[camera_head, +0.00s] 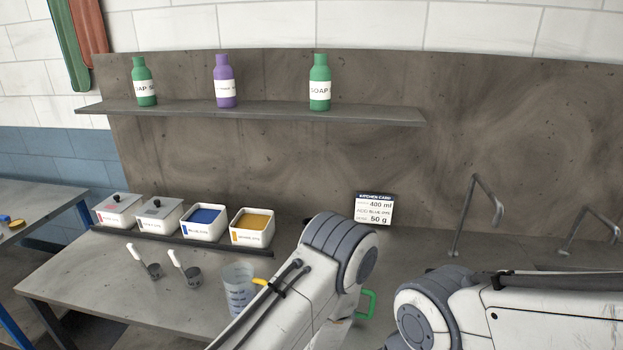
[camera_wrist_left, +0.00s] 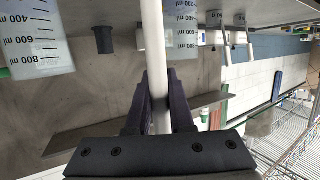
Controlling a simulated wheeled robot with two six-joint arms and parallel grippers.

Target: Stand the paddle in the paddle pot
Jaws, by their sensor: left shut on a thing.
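My left gripper (camera_wrist_left: 158,85) is shut on a white rod, the paddle's shaft (camera_wrist_left: 154,45), in the left wrist view. The shaft runs up and down that picture between the dark fingers; its ends are not clearly visible. A small dark cylinder (camera_wrist_left: 104,40), possibly the paddle pot, stands on the counter between two clear measuring jugs, apart from the shaft. That view appears upside down. In the head view my left forearm covers this area, and neither gripper nor paddle shows.
A clear jug (camera_head: 238,287) with a yellow handle stands left of my left arm; a green handle (camera_head: 366,304) shows right of it. Two scoops in dark cups (camera_head: 153,271) and several dye boxes (camera_head: 204,223) stand further left. A shelf (camera_head: 250,112) holds soap bottles.

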